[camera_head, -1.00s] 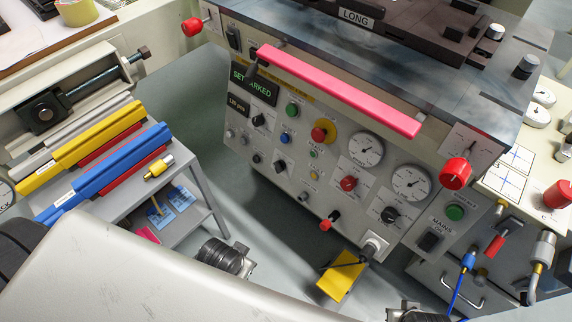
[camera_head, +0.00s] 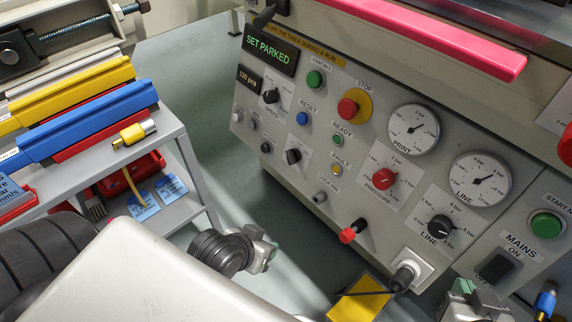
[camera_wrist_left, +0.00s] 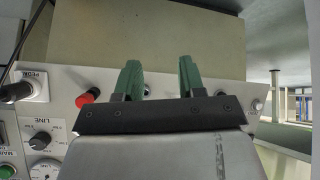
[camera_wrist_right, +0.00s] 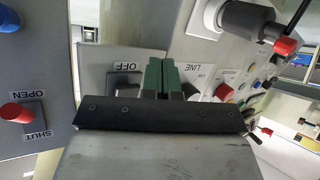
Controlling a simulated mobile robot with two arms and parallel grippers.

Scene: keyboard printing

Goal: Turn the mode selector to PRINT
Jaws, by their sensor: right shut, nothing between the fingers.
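The control panel in the head view carries two small black knobs on pale plates. The upper knob (camera_head: 270,96) is near the SPEED lettering; the lower knob (camera_head: 293,155) is below the blue RESET button. Their small markings are too fine to read, so I cannot tell for sure which is the mode selector or where it points. My left gripper (camera_head: 268,248) is below and left of the lower knob, apart from the panel; in the left wrist view its green fingers (camera_wrist_left: 160,78) are spread and empty. My right gripper (camera_head: 464,290) is low near the MAINS switch; its fingers (camera_wrist_right: 161,76) are together and empty.
The panel also has a red STOP button (camera_head: 348,108), a PRINT gauge (camera_head: 413,130), a red PRESSURE knob (camera_head: 384,180) and a red-tipped lever (camera_head: 348,235). A yellow pedal block (camera_head: 358,302) is below. A grey shelf (camera_head: 190,165) stands left; floor shows between.

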